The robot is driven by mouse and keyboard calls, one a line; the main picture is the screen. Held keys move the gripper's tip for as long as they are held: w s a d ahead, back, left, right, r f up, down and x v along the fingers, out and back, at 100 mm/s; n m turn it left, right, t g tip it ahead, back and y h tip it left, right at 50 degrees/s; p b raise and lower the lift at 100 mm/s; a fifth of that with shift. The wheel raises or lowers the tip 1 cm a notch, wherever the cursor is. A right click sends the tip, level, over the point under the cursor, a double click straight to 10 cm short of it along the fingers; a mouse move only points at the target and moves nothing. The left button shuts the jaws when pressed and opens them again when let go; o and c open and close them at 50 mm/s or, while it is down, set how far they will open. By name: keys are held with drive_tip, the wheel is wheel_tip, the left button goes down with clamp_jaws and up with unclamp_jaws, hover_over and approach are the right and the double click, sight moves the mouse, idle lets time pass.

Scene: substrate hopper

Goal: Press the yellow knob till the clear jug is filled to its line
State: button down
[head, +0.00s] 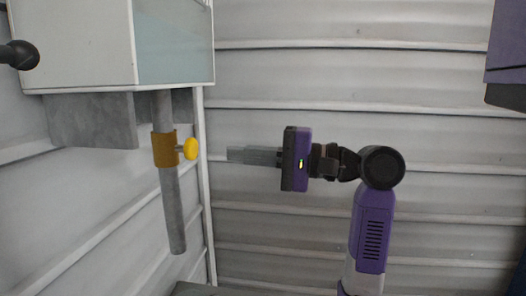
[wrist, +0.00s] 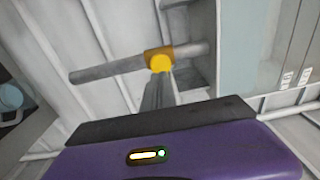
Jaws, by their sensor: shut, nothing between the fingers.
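The yellow knob (head: 190,148) sticks out to the right from an ochre collar (head: 164,149) on the grey spout pipe (head: 172,215). My gripper (head: 230,154) is shut and empty. It points left at about the knob's height, with a visible gap between its tips and the knob. In the wrist view the knob (wrist: 160,63) lies just beyond the fingertips (wrist: 159,76). The clear jug does not show in the head view. A pale blue round thing (wrist: 10,97) at the wrist view's left edge may be the jug; its fill and line cannot be made out.
The white hopper box (head: 75,45) with a pale glassy panel (head: 175,40) hangs above the pipe, with a grey bracket (head: 92,120) under it. Ribbed metal wall (head: 440,130) stands behind. A dark surface edge (head: 195,289) shows at the bottom.

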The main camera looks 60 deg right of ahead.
sight(195, 150)
drive_tip(key=p+x, duration=0.1)
drive_tip(key=x, duration=0.5)
drive_tip(key=shift+w, duration=0.35)
drive_tip(key=shift+w+a+p, duration=0.1)
drive_tip(key=shift+p, duration=0.2)
